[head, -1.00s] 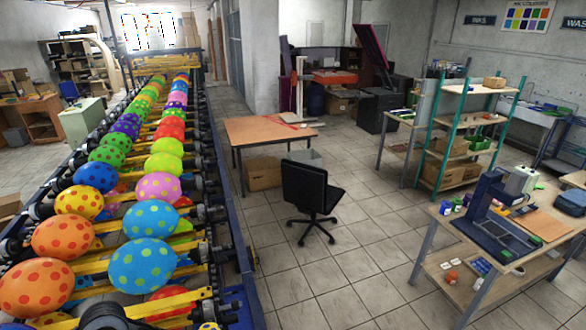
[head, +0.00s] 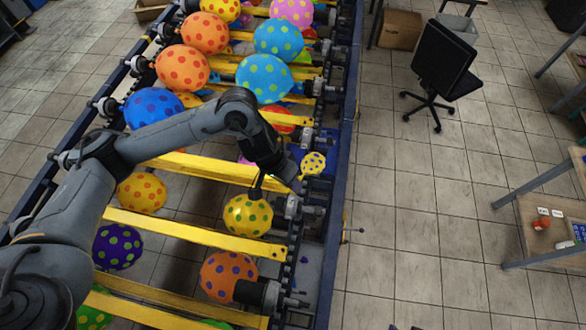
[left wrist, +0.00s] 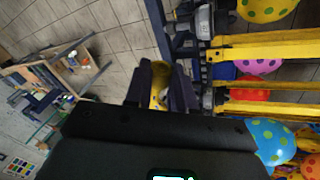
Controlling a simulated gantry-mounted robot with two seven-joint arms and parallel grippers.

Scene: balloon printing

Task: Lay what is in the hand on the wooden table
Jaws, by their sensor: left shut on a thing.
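My left gripper (head: 290,174) is over the right side of the balloon conveyor. The wooden table in the middle of the room is almost wholly out of the head view now; a leg (head: 375,22) shows at the top edge. My right gripper is not in view.
The conveyor's blue side rail (head: 345,120) runs beside my gripper, with yellow bars and several dotted balloons. A black swivel chair (head: 440,68) and a cardboard box (head: 400,30) stand right of it. A workbench (head: 555,215) is at the right edge. The tiled floor between is clear.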

